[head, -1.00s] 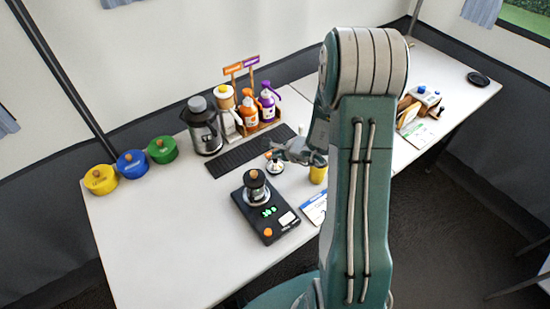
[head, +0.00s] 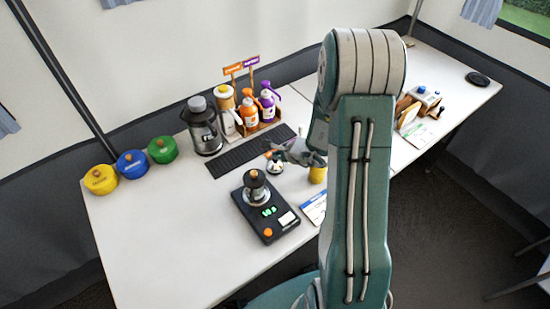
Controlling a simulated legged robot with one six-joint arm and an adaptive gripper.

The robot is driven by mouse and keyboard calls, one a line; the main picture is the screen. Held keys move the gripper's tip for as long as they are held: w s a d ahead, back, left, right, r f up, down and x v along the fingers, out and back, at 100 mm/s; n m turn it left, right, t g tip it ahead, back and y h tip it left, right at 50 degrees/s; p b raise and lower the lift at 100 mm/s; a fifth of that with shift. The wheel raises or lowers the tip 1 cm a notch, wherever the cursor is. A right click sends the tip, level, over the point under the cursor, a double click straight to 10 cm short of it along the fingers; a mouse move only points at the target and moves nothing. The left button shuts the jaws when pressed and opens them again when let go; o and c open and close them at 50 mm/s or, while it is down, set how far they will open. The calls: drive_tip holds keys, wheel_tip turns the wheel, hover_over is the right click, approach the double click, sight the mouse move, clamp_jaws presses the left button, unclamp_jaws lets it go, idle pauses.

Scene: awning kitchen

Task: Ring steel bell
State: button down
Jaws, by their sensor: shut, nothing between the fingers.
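The small steel bell (head: 275,168) appears to be the shiny round piece on the white table, just right of the black slatted mat. My gripper (head: 272,152) is directly over it in the picture and partly covers it. The fingers are shut with nothing seen between them. I cannot tell whether the fingertips touch the bell.
A black scale (head: 266,215) with a small dark jar (head: 255,185) stands in front of the bell. A yellow cup (head: 318,172) is close on the right. The front left table is clear.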

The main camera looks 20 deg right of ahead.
drive_tip(key=shift+r, duration=0.75)
drive_tip(key=shift+r, duration=2.5)
